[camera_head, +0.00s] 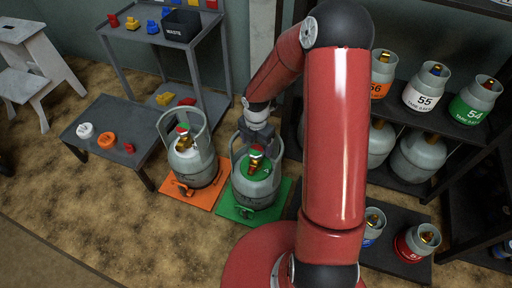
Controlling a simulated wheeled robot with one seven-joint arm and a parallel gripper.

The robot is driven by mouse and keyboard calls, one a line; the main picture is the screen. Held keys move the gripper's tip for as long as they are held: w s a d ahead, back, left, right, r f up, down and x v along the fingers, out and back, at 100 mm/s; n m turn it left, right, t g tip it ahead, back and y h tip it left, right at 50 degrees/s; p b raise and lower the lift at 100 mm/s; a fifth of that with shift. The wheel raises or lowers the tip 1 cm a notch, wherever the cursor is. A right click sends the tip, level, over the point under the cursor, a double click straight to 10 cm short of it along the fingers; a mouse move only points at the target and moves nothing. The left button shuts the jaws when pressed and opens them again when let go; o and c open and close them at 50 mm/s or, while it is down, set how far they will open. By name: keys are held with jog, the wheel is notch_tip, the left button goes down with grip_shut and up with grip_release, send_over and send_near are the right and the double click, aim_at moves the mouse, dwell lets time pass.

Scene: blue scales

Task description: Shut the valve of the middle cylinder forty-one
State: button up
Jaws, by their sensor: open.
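A grey cylinder (256,191) with a collar stands upright on a green scale (283,190). A green patch with a partly legible "4" shows inside its collar; the full number cannot be read. Its brass valve (256,157) has a red and green top. My gripper (254,139) is open at the far side of this cylinder's collar, just behind the valve; contact cannot be told. To the left, another grey cylinder (193,166) with a brass valve (183,138) stands on an orange scale (207,197). My arm hides the area right of the green scale.
A low table (117,128) with white and orange discs stands left. A shelf (437,115) with several cylinders is at right, above smaller cylinders on a low platform (393,275). A black WASTE bin (182,27) sits on a rack behind. Sandy floor in front is clear.

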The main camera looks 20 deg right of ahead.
jog(key=shift+f, duration=1.05)
jog(key=shift+c, duration=0.3)
jog(key=c, duration=0.9)
jog(key=shift+c, duration=0.2)
